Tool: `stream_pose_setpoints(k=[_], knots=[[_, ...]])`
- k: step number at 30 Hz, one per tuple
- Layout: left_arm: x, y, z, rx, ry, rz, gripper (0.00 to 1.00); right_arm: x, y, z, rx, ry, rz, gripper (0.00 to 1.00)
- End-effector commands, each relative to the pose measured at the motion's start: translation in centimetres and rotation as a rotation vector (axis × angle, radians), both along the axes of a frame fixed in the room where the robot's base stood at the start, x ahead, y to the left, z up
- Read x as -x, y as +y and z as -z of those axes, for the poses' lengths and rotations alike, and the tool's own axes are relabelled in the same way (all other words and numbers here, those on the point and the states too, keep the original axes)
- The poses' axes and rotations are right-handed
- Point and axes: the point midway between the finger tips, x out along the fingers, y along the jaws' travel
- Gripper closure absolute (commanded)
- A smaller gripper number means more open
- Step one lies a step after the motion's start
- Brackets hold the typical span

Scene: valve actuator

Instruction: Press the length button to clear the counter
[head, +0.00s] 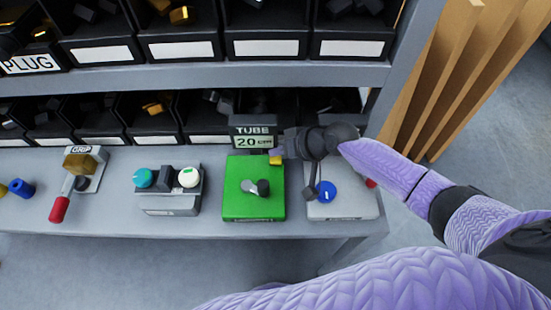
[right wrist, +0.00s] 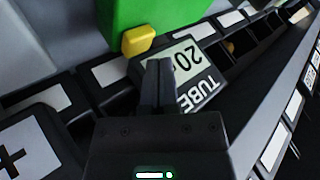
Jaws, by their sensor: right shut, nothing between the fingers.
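A small black display (head: 253,137) reads "TUBE 20 cm" at the back of the green box (head: 235,190). A yellow button (head: 275,160) sits at the green box's back right corner, beside the display. In the right wrist view the yellow button (right wrist: 138,40) is just beyond my shut fingertips (right wrist: 160,65), a little to their left, and the display (right wrist: 190,70) is upside down behind them. My right gripper (head: 281,152) is shut and empty, close to the yellow button. I cannot tell whether it touches. My left gripper is out of view.
A grey box with a blue knob (head: 326,192) and a partly hidden red button (head: 371,183) stands under my right arm. Bins (head: 185,48) fill the shelves behind.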

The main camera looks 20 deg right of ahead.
Motion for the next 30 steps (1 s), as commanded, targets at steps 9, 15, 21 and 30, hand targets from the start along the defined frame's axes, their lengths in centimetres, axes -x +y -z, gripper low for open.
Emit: stream_pose_setpoints(k=[9,15,21,30], knots=[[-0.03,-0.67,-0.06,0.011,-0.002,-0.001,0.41,0.00,0.01,-0.08,0.000,0.000,0.000,1.00],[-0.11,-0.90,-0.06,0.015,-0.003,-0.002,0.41,0.00,0.02,-0.07,0.000,0.000,0.000,1.00],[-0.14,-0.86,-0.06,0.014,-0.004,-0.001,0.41,0.00,0.01,-0.06,0.000,0.000,0.000,1.00],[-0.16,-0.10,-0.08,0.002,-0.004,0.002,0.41,0.00,0.01,-0.06,0.000,0.000,0.000,1.00]])
